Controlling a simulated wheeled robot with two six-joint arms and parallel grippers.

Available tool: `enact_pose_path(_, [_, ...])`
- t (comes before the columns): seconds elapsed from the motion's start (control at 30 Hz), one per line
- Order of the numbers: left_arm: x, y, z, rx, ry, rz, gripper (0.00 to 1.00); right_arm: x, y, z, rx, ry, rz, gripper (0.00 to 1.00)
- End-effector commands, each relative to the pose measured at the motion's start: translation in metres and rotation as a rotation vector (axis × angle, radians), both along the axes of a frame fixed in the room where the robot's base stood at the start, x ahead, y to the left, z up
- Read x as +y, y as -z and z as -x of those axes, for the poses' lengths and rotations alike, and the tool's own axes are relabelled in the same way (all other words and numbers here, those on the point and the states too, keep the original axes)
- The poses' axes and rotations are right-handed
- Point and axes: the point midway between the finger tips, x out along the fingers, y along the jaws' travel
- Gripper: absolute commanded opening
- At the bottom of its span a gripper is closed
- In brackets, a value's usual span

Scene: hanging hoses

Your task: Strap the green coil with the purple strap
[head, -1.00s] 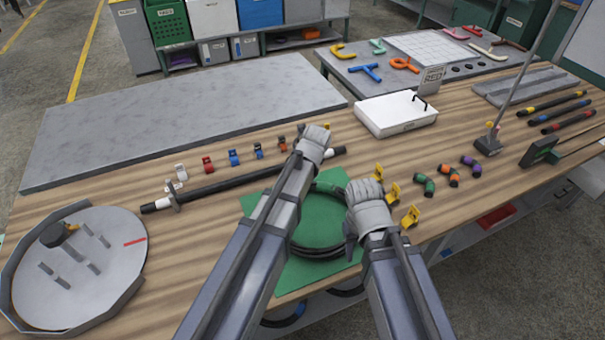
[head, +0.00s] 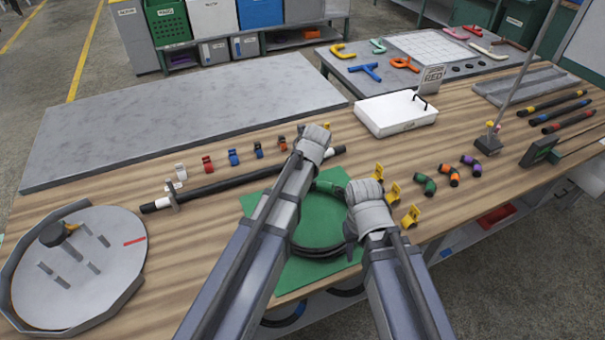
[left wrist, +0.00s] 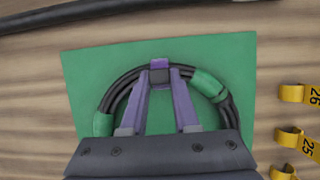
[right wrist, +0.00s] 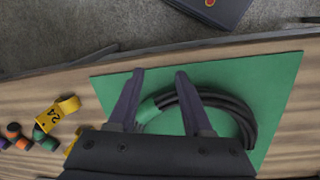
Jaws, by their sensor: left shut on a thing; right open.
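The coil is a ring of black hose with green sleeves (left wrist: 207,84), lying on a green mat (left wrist: 230,60); the head view shows its near arc (head: 318,252). The purple strap (left wrist: 159,64) sits at the coil's far edge in the left wrist view. My left gripper (left wrist: 161,80) is shut on it; I cannot tell whether the strap is closed round the hoses. My right gripper (right wrist: 159,76) is open and empty, over the mat by a green sleeve at the coil's side. My arms and hands hide much of the coil in the head view.
A black rod (head: 235,183) lies behind the mat, with several small coloured clips beyond it. Yellow numbered tags (head: 393,193) stand right of the mat, near short coloured fittings (head: 448,175). A round grey pegged board (head: 80,265) is at left. The wood between is clear.

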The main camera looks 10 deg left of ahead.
Motion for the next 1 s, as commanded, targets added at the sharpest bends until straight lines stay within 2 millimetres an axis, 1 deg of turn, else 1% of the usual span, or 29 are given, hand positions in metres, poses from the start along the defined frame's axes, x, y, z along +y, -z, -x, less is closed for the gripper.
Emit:
enact_pose_path(0.37, [0.000, 0.002, 0.000, 0.000, 0.000, 0.000, 0.00, 0.000, 0.002, 0.000, 0.000, 0.000, 0.000, 0.50])
enact_pose_path(1.0, [0.000, 0.020, 0.000, 0.000, 0.000, 0.000, 0.00, 0.000, 0.020, 0.000, 0.000, 0.000, 0.000, 0.50])
